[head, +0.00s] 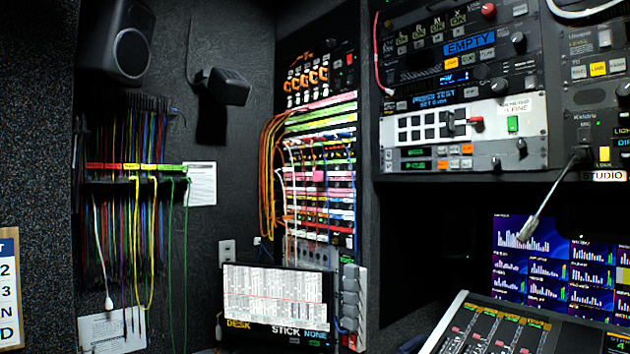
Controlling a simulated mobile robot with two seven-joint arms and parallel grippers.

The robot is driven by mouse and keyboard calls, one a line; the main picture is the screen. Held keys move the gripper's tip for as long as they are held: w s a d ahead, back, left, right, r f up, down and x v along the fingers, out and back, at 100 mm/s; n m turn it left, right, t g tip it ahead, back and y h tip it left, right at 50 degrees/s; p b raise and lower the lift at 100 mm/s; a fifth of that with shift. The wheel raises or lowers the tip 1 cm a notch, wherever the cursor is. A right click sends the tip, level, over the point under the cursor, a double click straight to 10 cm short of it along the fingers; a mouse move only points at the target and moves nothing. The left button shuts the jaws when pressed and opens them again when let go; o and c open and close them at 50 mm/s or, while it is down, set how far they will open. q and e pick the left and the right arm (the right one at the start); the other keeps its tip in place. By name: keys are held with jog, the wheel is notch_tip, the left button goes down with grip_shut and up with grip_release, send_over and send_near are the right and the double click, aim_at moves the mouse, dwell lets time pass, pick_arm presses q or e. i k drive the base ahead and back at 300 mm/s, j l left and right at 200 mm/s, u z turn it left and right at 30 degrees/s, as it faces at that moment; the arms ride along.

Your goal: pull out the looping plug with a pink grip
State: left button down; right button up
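The patch bay (320,187) stands in the tall rack at the centre, with rows of sockets and coloured label strips. A small bright pink block (318,176) shows in its middle rows and looks like a plug grip. Several thin cables in orange, white, red and blue loop across the panel. At this size I cannot tell which cable joins the pink block or where its other end goes. Neither of my grippers is in view.
Coloured patch cords (130,215) hang from a wall rack at the left. A speaker (121,40) is above them. A patch sheet screen (277,297) stands below the patch bay. Equipment racks (465,85) and a mixing desk (495,325) are at the right.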

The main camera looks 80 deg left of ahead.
aim_at(320, 176)
jog(key=j+u, duration=0.15)
jog(key=u, duration=2.2)
jog(key=z, duration=1.65)
jog(key=j, duration=1.05)
jog(key=i+j, duration=0.15)
jog(key=j, duration=0.85)
